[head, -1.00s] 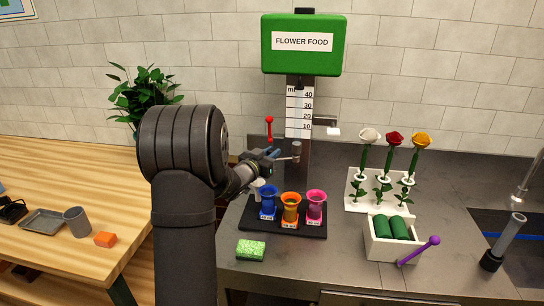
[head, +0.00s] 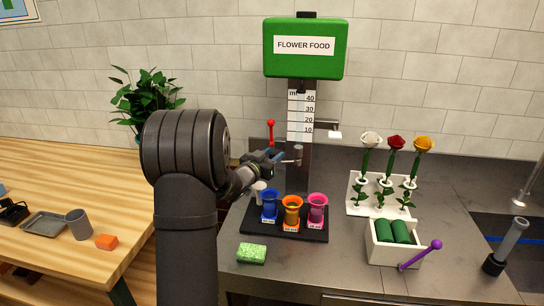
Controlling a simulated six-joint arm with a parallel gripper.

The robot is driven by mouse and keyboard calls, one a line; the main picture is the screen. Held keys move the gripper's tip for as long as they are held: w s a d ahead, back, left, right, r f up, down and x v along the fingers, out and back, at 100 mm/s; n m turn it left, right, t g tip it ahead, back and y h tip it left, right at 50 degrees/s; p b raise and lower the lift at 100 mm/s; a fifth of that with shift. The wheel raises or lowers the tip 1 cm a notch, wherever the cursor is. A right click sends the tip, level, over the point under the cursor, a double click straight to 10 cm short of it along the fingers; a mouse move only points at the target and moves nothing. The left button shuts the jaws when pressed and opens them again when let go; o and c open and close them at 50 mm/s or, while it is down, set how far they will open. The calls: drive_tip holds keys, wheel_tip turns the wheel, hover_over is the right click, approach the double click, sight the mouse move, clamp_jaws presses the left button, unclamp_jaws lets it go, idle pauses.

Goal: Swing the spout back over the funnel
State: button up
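The flower food dispenser (head: 305,47) is a green box on a dark column with a millilitre scale (head: 301,118). A short grey cylinder (head: 298,154) on a thin bar stands at the front of the column; it looks like the spout, but I cannot be sure. My gripper (head: 280,157) is at the left end of that bar, close to or touching it. Its fingers are too small to tell whether they are shut on it. A small white piece (head: 259,190), possibly the funnel, shows below my gripper, left of the blue cup, partly hidden by my arm.
A black tray (head: 256,228) holds blue (head: 270,205), orange (head: 292,211) and pink (head: 317,208) cups. A red-knobbed lever (head: 270,133) and a white-tipped side arm (head: 334,134) flank the column. Roses (head: 396,145) and a white box (head: 381,256) stand right; a green sponge (head: 251,253) lies in front.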

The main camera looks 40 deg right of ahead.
drive_tip(key=v, duration=1.7)
drive_tip(key=shift+a, duration=0.2)
drive_tip(key=shift+f, duration=0.1)
drive_tip(key=x, duration=1.7)
drive_tip(key=shift+d, duration=0.25)
